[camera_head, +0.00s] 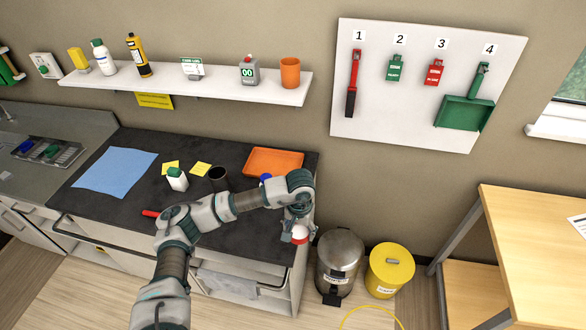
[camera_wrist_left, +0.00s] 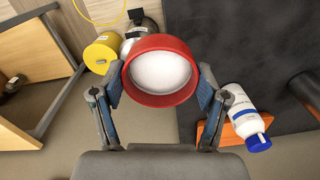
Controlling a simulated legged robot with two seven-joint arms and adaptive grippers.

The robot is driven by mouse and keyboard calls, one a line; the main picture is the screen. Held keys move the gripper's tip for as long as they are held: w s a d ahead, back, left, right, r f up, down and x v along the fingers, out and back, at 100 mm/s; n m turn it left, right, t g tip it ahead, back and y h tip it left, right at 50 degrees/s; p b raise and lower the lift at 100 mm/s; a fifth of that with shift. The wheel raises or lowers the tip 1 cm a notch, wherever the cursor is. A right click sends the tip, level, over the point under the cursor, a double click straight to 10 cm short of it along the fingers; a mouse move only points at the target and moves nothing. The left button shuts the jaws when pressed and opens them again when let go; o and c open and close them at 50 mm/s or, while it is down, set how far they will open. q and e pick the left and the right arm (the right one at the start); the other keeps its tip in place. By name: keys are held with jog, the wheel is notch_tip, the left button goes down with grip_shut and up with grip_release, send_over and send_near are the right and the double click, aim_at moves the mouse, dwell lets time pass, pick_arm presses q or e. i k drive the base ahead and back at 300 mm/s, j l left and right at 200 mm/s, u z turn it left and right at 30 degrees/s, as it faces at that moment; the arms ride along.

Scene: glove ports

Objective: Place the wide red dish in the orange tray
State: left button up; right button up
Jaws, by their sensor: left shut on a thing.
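The wide red dish (camera_wrist_left: 135,82) has a red rim and a white inside. My left gripper (camera_wrist_left: 161,88) is shut on it, with a finger on each side of the rim. In the head view the dish (camera_head: 300,239) shows small under my left gripper (camera_head: 297,226), at the right end of the dark counter. The wrist view shows the dish over the floor side of the counter edge. The orange tray (camera_head: 272,161) lies on the counter's back right, apart from the dish and looking empty. An orange part of it (camera_wrist_left: 211,124) shows behind a bottle in the wrist view. My right gripper is not in view.
A white bottle with a blue cap (camera_wrist_left: 242,112) stands by the tray; my arm mostly hides it in the head view. A metal bin (camera_head: 339,258) and yellow bin (camera_head: 389,268) stand below right.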

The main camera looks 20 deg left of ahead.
aim_at(266, 170)
jog(key=i+l+u, duration=0.15)
jog(key=i+l, duration=0.4)
jog(key=i, duration=0.4)
